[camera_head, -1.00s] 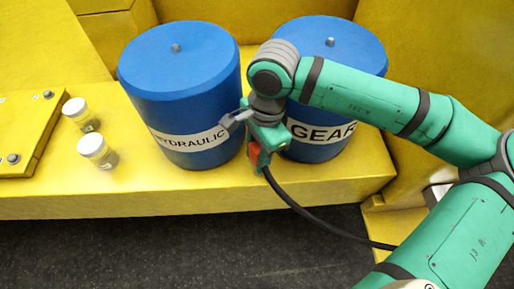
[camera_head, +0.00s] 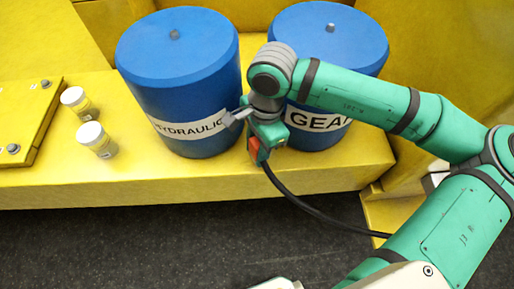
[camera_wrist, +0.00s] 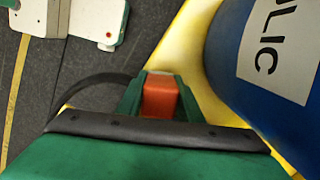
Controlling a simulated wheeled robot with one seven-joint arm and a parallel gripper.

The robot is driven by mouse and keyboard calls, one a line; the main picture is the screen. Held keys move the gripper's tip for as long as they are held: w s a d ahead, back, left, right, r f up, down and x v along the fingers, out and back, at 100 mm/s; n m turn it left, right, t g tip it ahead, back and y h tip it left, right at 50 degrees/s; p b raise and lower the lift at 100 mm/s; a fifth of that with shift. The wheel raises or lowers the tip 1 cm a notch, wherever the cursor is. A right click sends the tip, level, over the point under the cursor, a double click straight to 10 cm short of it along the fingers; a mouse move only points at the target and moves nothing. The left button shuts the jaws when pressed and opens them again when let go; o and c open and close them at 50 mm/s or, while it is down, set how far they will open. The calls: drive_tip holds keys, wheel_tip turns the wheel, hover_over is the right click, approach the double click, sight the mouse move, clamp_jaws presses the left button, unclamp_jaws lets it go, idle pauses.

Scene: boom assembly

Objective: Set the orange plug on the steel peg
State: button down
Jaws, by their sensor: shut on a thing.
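My gripper (camera_head: 264,140) is shut on the orange plug (camera_head: 254,149) and holds it in front of the two blue drums. In the wrist view, the plug (camera_wrist: 160,98) sits between the two green fingers (camera_wrist: 160,84). A black cable (camera_head: 292,204) hangs from the plug and runs to the lower right. I cannot make out for certain which part is the steel peg. Small grey knobs show on the HYDRAULIC drum (camera_head: 174,34) and the GEAR drum (camera_head: 331,27).
A yellow ledge (camera_head: 200,182) carries the drums. Two white-capped jars (camera_head: 90,132) (camera_head: 73,96) stand on its left, beside a yellow plate (camera_head: 30,115) with grey knobs. Dark floor (camera_head: 150,235) lies in front. A yellow wall (camera_head: 440,50) rises at the right.

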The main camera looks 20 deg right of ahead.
drive_tip(key=shift+f, duration=1.6)
idle(1.9)
drive_tip(key=c, duration=1.2)
unclamp_jaws()
drive_tip(key=shift+o, duration=0.2)
drive_tip(key=r, duration=0.7)
drive_tip(key=d+r, duration=0.1)
drive_tip(key=r, duration=0.2)
drive_tip(key=shift+w+d+r, duration=0.1)
drive_tip(key=shift+w+r, duration=0.05)
drive_tip(key=shift+r, duration=0.2)
